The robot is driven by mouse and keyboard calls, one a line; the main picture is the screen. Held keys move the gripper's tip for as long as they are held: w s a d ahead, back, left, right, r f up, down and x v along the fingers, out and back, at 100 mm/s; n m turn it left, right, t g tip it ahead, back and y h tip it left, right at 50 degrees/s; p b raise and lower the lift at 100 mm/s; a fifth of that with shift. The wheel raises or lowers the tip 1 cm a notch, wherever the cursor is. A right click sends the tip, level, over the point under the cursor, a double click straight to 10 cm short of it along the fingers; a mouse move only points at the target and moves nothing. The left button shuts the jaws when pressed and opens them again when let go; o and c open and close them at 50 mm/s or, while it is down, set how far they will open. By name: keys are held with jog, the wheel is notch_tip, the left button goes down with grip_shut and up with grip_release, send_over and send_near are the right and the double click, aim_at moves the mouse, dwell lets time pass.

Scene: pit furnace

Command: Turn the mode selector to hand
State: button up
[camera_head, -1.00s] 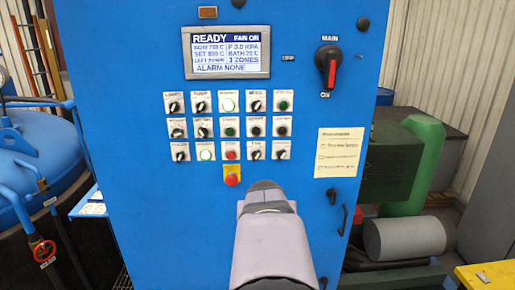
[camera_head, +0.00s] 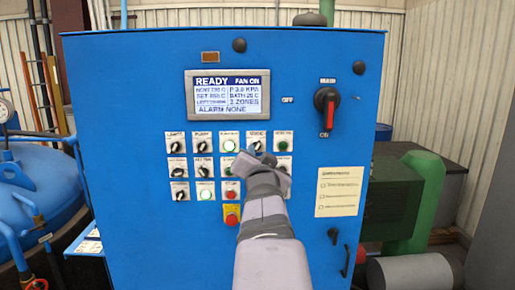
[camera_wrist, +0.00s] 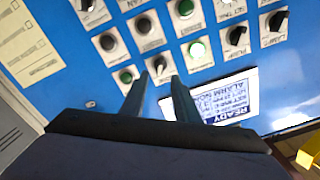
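The mode selector (camera_head: 258,146) is a small black knob on a white plate marked MODE, in the top row of the blue panel in the head view. In the wrist view, which is turned about upside down, the mode selector (camera_wrist: 159,65) shows between and just beyond my fingertips. My gripper (camera_head: 259,160) is in front of the panel, just below the knob in the head view. In the wrist view my gripper (camera_wrist: 158,80) is open, one finger on each side of the knob. I cannot tell whether the fingers touch it. The knob's labels are too small to read.
A lit green button (camera_head: 231,144) is left of the selector, and another green button (camera_head: 283,145) is right of it. The display (camera_head: 228,94) reads READY and ALARM NONE. A red emergency button (camera_head: 232,215) is below. The main switch (camera_head: 326,98) is at the right.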

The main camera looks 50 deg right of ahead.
aim_at(257, 146)
jog(key=shift+p+x, duration=1.45)
jog(key=shift+x, duration=1.7)
jog(key=shift+c, duration=0.7)
grip_shut()
